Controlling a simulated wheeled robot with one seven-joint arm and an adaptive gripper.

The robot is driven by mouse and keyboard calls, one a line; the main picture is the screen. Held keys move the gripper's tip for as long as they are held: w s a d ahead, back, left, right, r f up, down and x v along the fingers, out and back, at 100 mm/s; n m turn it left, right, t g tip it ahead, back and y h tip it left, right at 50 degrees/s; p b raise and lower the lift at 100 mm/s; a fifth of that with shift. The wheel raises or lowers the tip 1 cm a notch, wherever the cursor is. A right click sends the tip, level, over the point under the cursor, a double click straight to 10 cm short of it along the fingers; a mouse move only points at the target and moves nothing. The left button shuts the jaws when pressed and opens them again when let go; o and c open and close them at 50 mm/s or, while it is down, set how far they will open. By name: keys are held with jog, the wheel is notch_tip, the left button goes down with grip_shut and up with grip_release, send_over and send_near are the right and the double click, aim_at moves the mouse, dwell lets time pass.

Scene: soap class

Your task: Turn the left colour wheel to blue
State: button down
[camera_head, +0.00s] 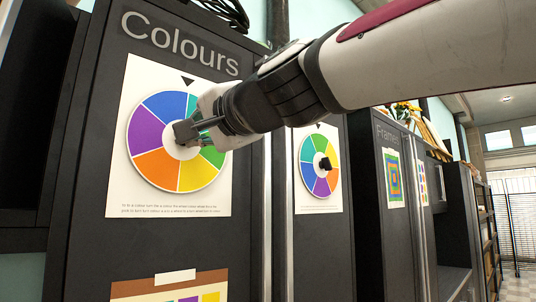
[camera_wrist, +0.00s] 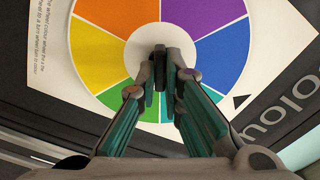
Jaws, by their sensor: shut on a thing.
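The left colour wheel (camera_head: 157,163) is on a white poster under the word "Colours". Its black pointer (camera_head: 188,81) is above the wheel, close to the border between the blue and green sectors; the arm hides part of the right side. Purple is at left, orange and yellow below. In the wrist view the wheel (camera_wrist: 116,22) fills the upper middle, with blue at right near the pointer (camera_wrist: 241,101). My gripper (camera_head: 190,130) is at the white hub, its fingers shut on the dark central knob (camera_wrist: 159,53).
A second colour wheel (camera_head: 306,176) with a black knob is on the panel to the right, close to my arm. A "Frames" panel (camera_head: 394,180) stands farther right. A lower poster (camera_head: 170,289) is below the left wheel. Open floor shows at far right.

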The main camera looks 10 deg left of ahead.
jog(key=m, duration=0.5)
jog(key=shift+f+p, duration=0.15)
jog(key=shift+p, duration=0.25)
jog(key=shift+a, duration=0.1)
jog(key=c, duration=1.7)
grip_release()
jog(key=v, duration=1.2)
jog(key=shift+w, duration=0.1)
